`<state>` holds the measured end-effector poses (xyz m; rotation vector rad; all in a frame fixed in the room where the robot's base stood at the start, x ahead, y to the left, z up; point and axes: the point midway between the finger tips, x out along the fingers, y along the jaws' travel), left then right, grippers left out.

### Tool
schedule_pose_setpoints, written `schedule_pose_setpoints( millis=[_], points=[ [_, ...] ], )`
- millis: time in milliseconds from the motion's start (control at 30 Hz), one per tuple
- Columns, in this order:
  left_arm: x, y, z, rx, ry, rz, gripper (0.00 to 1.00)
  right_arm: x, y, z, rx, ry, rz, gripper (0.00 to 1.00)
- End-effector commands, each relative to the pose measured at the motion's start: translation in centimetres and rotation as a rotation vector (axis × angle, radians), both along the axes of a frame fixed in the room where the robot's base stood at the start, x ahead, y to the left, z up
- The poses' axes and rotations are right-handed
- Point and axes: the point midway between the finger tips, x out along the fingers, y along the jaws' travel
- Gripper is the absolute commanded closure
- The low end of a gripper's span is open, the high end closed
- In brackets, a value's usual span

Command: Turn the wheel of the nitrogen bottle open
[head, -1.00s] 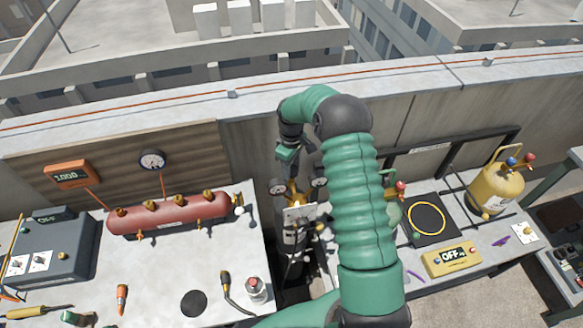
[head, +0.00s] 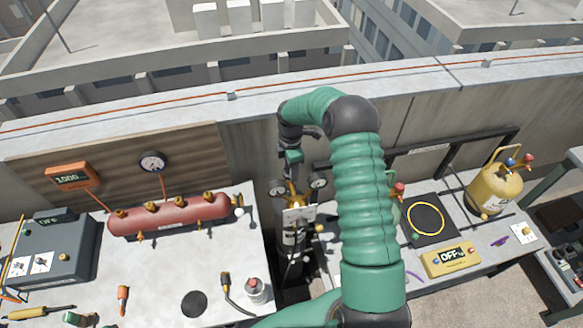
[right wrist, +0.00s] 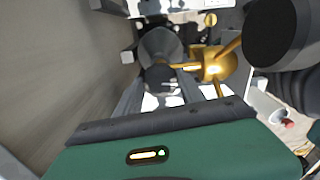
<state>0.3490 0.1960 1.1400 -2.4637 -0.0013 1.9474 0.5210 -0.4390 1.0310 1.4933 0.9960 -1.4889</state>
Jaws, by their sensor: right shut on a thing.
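The nitrogen bottle (head: 291,240) stands dark and upright in the gap between the two benches in the head view. A brass regulator (head: 295,198) with two round gauges sits at its top. My right gripper (head: 293,175) reaches down to the bottle's top from behind it. In the right wrist view, the brass fitting (right wrist: 216,64) lies just right of my right gripper's fingers (right wrist: 172,82). The fingers are shut on a dark grey round part that looks like the wheel (right wrist: 160,48). The fingers and my arm partly hide the wheel.
The left bench holds a red manifold (head: 168,215) and a grey box (head: 52,252). The right bench holds a yellow cylinder (head: 494,190) and a yellow meter (head: 450,258) reading OFF. A parapet wall (head: 250,150) runs close behind the bottle.

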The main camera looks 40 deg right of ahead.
Motion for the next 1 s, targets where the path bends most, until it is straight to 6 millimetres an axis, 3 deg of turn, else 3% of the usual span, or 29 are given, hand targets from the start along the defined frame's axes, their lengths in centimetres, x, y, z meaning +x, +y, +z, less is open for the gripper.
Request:
schedule_pose_setpoints(
  millis=[333,867,900,1000],
  points=[
    [0.01,0.00,0.27,0.000,0.000,0.000,1.00,0.32,0.35,0.00,0.002,-0.007,0.144,0.95],
    [0.00,0.00,0.27,0.000,0.000,0.000,1.00,0.19,0.51,-0.15,0.005,-0.003,0.169,0.95],
    [0.00,0.00,0.27,0.000,0.000,0.000,1.00,0.17,0.51,-0.16,0.005,-0.003,0.169,0.50],
    [0.00,0.00,0.27,0.000,0.000,0.000,1.00,0.11,0.43,-0.16,0.003,-0.002,0.168,0.37]
  ],
)
